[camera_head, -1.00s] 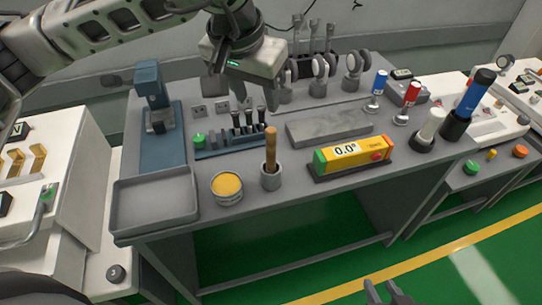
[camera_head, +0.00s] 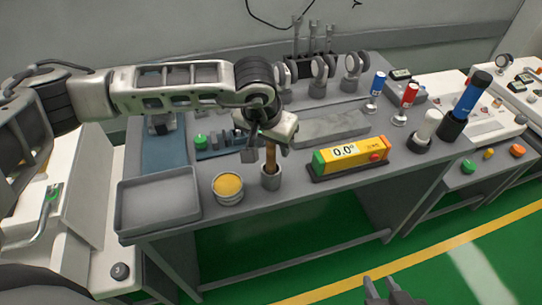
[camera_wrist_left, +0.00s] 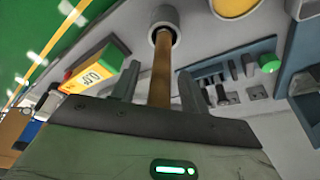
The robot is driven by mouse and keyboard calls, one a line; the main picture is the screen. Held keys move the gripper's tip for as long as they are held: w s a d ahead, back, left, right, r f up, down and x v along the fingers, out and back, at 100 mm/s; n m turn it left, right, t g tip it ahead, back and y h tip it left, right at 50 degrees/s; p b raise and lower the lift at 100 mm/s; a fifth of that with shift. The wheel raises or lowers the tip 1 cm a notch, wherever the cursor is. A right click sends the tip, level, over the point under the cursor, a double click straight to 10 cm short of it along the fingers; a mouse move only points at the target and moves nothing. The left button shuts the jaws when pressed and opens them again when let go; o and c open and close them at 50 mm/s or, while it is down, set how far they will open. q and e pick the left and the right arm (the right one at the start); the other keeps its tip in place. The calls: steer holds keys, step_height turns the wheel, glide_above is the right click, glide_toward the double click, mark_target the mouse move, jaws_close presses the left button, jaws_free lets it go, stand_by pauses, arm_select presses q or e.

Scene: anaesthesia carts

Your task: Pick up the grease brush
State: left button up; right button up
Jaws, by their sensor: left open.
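The grease brush (camera_head: 271,157), a wooden handle, stands upright in a small grey cup (camera_head: 271,179) near the bench's front edge. My left gripper (camera_head: 268,150) is above the cup, pointing down, with its fingers open around the upper handle. In the left wrist view the brush handle (camera_wrist_left: 161,75) runs between the two open fingers (camera_wrist_left: 158,88), with gaps on both sides. The handle's top end is hidden by the gripper body, and the bristles are hidden in the cup. My right gripper (camera_head: 388,290) shows only partly at the bottom edge, away from the bench.
A tin of yellow grease (camera_head: 228,187) stands just left of the cup, and a yellow digital level (camera_head: 350,155) lies to its right. An empty grey tray (camera_head: 158,203) is at the front left. A grey block (camera_head: 325,127) lies behind the level.

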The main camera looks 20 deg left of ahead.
arm_select(q)
steer(key=shift+f, duration=0.2)
jaws_close()
